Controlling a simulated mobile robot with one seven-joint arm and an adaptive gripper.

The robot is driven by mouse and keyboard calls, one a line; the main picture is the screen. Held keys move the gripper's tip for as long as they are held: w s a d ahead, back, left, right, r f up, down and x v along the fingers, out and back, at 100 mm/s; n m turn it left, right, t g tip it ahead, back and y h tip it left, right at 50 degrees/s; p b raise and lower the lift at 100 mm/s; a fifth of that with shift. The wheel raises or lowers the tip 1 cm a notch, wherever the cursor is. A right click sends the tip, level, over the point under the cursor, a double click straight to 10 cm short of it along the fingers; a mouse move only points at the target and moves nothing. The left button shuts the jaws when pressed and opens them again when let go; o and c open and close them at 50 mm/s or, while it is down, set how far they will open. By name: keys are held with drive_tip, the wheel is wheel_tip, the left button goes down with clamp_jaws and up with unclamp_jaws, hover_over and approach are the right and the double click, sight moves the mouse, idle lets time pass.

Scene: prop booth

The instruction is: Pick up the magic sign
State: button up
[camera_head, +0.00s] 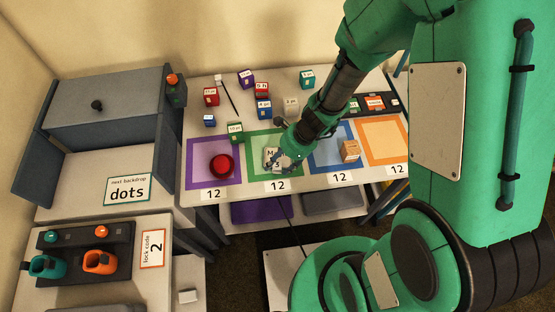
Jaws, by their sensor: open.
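A small whitish sign or block (271,155) with partly visible lettering that starts with "M" stands inside the green square (255,142) on the table. It may be the magic sign, but the rest of its text is covered. My gripper (281,158) reaches down from the upper right and is open. Its fingers are right at this block and hide its right part. I cannot tell whether they touch it.
A red round object (221,165) lies in the purple square, and a wooden block (350,150) is in the blue square. Several small coloured blocks and a wand (230,98) lie behind. The orange square (385,138) looks clear. A grey cabinet (110,110) stands left.

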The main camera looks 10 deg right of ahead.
drive_tip(key=c, duration=1.1)
drive_tip(key=shift+r, duration=0.15)
drive_tip(key=shift+r+p, duration=0.4)
drive_tip(key=shift+r, duration=0.15)
drive_tip(key=shift+s+d+r+p, duration=0.15)
drive_tip(key=shift+r+p, duration=0.2)
drive_tip(key=shift+r, duration=0.25)
drive_tip(key=shift+s+a+r+p, duration=0.1)
drive_tip(key=shift+r+p, duration=0.2)
drive_tip(key=shift+r, duration=0.3)
drive_tip(key=s+d, duration=0.1)
drive_tip(key=s, duration=0.4)
drive_tip(key=s+d, duration=0.2)
drive_tip(key=s, duration=0.3)
drive_tip(key=s+d+r+p, duration=0.1)
drive_tip(key=s, duration=0.3)
drive_tip(key=shift+s+d+r, duration=0.1)
drive_tip(key=shift+s+d, duration=0.15)
drive_tip(key=shift+s, duration=0.15)
